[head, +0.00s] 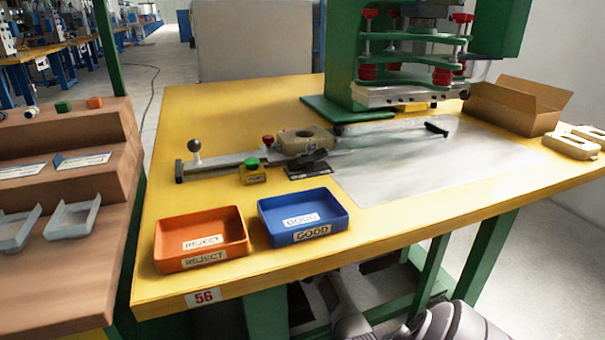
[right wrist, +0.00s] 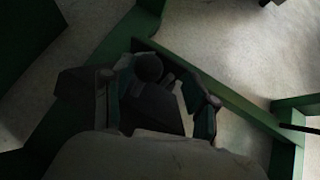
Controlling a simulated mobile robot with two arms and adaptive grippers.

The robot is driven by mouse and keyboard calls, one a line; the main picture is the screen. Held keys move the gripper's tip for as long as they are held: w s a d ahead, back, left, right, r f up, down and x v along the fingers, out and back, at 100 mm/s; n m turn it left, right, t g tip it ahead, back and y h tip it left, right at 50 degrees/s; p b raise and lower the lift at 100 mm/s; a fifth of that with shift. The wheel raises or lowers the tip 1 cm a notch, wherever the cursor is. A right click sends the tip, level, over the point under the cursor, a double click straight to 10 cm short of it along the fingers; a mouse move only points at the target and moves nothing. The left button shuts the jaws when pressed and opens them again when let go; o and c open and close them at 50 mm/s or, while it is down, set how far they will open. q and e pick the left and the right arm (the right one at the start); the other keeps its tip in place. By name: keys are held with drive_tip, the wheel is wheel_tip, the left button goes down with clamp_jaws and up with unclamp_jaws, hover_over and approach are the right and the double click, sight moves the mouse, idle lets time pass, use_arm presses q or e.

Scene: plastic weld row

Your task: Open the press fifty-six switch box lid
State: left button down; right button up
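The green press (head: 405,60) stands at the back of the yellow table (head: 400,228), whose front edge carries a "56" label (head: 204,297). A small yellow switch box (head: 252,174) with a green button stands on the table behind the blue tray. I cannot tell which part of it is a lid. A flat dark piece (head: 308,168) lies beside it. In the right wrist view my right gripper (right wrist: 158,112) has its fingers apart, low down among green frame bars. Dark shapes show between and beyond the fingers, too dim to name. My left gripper is not in view.
An orange reject tray (head: 175,258) and a blue good tray (head: 275,239) sit at the front of the table. An open carton (head: 515,118) stands at the back right. Green table legs (head: 490,258) and bars (right wrist: 225,95) surround the space below.

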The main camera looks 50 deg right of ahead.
drive_tip(key=s+a, duration=0.1)
drive_tip(key=s, duration=0.5)
drive_tip(key=shift+s+a, duration=0.25)
drive_tip(key=shift+s, duration=0.05)
drive_tip(key=shift+r, duration=0.1)
